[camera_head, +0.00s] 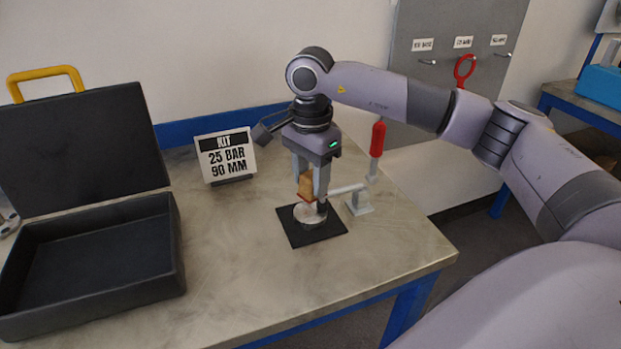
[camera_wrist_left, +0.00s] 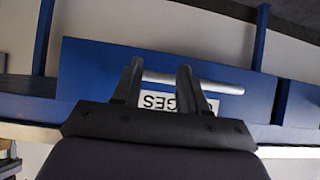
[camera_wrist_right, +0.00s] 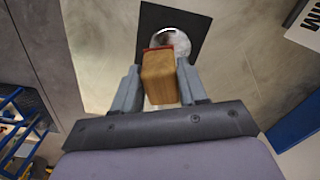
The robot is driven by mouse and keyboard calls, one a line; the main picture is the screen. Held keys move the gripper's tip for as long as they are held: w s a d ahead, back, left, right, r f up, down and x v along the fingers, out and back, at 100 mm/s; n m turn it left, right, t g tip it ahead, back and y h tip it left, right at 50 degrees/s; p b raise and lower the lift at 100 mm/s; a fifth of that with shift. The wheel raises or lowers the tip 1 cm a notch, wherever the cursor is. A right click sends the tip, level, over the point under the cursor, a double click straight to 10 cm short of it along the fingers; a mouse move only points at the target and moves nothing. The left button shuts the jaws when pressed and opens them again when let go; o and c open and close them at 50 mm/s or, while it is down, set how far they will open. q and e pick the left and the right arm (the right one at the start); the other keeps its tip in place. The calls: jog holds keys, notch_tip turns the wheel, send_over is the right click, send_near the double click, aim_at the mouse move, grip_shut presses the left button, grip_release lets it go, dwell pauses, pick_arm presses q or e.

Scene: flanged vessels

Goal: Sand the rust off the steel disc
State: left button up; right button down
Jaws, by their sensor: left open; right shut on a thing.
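The steel disc (camera_head: 308,216) lies on a black square mat (camera_head: 330,232) on the bench, its top pale grey. It also shows in the right wrist view (camera_wrist_right: 181,40), partly hidden behind the block. My right gripper (camera_head: 309,192) points down over the disc, shut on a wooden sanding block (camera_head: 305,186) with a red lower face. The block (camera_wrist_right: 158,78) is at or just above the disc; I cannot tell if they touch. How much rust is on the disc is unclear. My left gripper (camera_wrist_left: 160,74) is open in front of a blue drawer with a metal handle.
A toggle clamp with a red handle (camera_head: 377,139) stands right of the mat, its arm reaching to the disc. An open black case (camera_head: 180,245) is at the left. A kit sign (camera_head: 226,157) stands behind. Bare bench lies between case and mat.

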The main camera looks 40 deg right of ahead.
jog(key=shift+a, duration=0.1)
jog(key=shift+r+p, duration=1.1)
jog(key=shift+r, duration=0.35)
jog(key=shift+a+f, duration=0.1)
jog(key=shift+f, duration=0.05)
jog(key=shift+s+a+f+h+b, duration=0.1)
jog(key=shift+a+f+h+b, duration=0.35)
jog(key=shift+f+h, duration=0.3)
